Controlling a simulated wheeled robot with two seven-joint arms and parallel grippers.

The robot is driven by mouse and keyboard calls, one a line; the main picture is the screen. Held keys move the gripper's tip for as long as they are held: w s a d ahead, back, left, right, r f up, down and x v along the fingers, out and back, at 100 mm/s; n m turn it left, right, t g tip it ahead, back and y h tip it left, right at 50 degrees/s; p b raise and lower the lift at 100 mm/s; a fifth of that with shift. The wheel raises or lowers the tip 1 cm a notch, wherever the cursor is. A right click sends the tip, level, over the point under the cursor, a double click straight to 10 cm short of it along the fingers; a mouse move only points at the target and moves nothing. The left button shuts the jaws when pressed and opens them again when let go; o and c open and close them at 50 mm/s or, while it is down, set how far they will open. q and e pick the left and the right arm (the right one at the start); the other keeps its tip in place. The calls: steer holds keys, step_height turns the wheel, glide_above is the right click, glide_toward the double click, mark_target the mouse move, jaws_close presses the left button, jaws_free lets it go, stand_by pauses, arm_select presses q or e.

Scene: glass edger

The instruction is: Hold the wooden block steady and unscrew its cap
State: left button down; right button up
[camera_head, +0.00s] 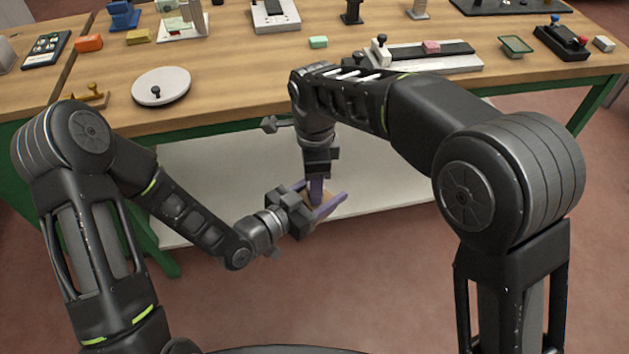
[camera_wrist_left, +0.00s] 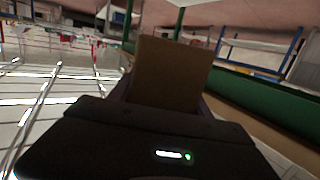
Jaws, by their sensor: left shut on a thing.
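The wooden block (camera_wrist_left: 172,72) shows in the left wrist view as a brown upright face just beyond my left gripper's body. In the head view only a small tan part of the block (camera_head: 327,199) shows between purple fingers. My left gripper (camera_head: 320,197) is shut on the block, which is held in the air in front of the workbench. My right gripper (camera_head: 316,190) points down from above, its purple fingers right at the top of the block. The cap cannot be made out; the right fingers cover that spot. Whether they are shut on it cannot be told.
The wooden workbench (camera_head: 235,60) stands behind both grippers, with a green frame and a pale lower shelf (camera_head: 215,215). A round white plate (camera_head: 161,87) and a sliding fixture (camera_head: 440,57) stand near its front edge. The reddish floor in front is clear.

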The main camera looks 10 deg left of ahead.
steer(key=shift+s+f, duration=0.1)
steer(key=shift+s, duration=0.15)
steer(key=shift+w+r, duration=0.1)
steer(key=shift+r, duration=2.2)
